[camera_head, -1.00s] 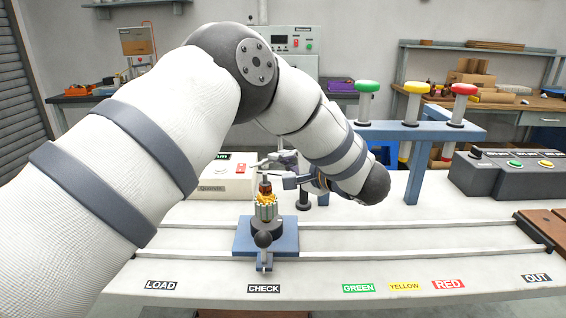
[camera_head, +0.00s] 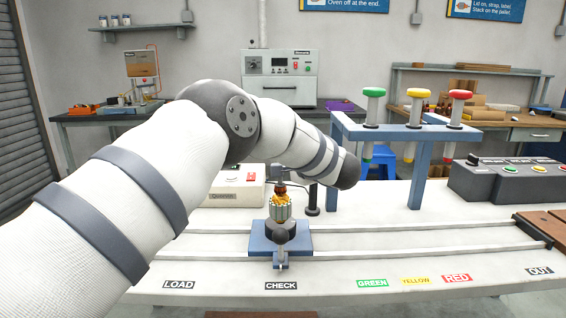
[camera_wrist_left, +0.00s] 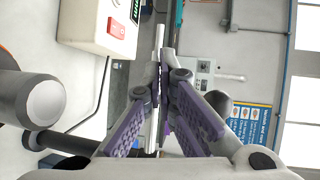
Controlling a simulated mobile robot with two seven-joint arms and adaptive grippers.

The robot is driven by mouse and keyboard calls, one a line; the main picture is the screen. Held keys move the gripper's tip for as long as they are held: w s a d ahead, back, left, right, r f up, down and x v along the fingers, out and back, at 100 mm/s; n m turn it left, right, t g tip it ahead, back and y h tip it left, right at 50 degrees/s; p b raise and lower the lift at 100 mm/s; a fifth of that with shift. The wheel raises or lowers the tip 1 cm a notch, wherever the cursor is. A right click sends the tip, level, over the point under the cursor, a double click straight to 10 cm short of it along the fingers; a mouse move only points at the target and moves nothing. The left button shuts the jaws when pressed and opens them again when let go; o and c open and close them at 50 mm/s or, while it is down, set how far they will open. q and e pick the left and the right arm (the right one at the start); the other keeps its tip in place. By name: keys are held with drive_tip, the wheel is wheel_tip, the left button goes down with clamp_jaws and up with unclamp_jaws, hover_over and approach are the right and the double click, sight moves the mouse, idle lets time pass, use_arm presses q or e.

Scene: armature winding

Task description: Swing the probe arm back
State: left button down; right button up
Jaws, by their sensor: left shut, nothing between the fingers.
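The armature (camera_head: 282,206), with copper windings and an upright shaft, stands in the blue holder (camera_head: 262,243) at the CHECK label. A dark post (camera_head: 313,198) stands just behind and to its right. A thin dark piece, probably the probe arm (camera_head: 292,182), shows near the shaft top; my forearm hides much of that area, so its exact angle is unclear. My right gripper is not in view.
The white tester box (camera_head: 236,186) stands behind the holder, and its red switch shows in the left wrist view (camera_wrist_left: 117,26). A blue rack (camera_head: 416,160) with green, yellow and red-topped pieces stands to the right. A button console (camera_head: 505,178) is farther right. The front bench is clear.

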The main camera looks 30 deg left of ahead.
use_arm(q)
drive_tip(key=shift+w+a, duration=0.2)
drive_tip(key=shift+a, duration=0.15)
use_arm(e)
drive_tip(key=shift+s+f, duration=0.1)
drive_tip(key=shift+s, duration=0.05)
use_arm(q)
drive_tip(key=shift+a, duration=0.1)
